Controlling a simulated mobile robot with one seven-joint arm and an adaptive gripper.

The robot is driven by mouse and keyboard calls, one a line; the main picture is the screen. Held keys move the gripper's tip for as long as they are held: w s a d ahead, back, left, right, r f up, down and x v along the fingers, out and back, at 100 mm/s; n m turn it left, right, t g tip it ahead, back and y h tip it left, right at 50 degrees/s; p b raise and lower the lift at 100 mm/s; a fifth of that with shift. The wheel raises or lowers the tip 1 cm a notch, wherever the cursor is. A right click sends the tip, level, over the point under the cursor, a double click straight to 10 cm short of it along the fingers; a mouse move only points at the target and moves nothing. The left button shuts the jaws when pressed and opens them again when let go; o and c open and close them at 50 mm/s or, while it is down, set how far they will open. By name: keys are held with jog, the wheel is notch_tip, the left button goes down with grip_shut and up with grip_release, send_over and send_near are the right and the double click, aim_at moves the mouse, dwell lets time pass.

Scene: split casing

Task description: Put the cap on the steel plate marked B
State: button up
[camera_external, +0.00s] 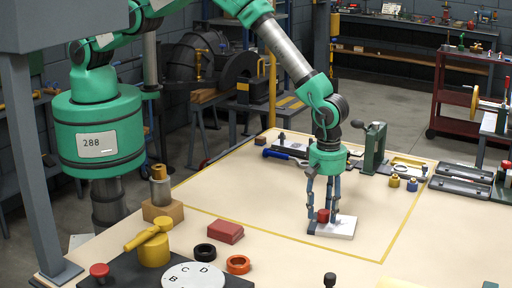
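My gripper (323,211) points straight down over a small white block (346,230) on the table. Its two fingers are apart, one on each side of a small red cylindrical piece (323,215) that seems to sit on or just above the block. It may be the cap; I cannot tell for sure. Whether the fingers touch it is too small to see. A round pale plate (208,281) with the letters B, C and D lies at the lower front, cut off by the picture's bottom edge. The B is at its left.
A yellow-handled cylinder (154,250), red block (225,232), black ring (205,252) and orange ring (238,265) stand near the plate. A green press (375,148) and dark rails (460,188) are at the back right. The table's middle is clear.

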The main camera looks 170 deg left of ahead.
aim_at(324, 211)
jog(key=shift+r, duration=0.1)
notch_tip(324, 211, up, 12)
dwell(1.0)
dwell(0.5)
jog(key=shift+r, duration=0.15)
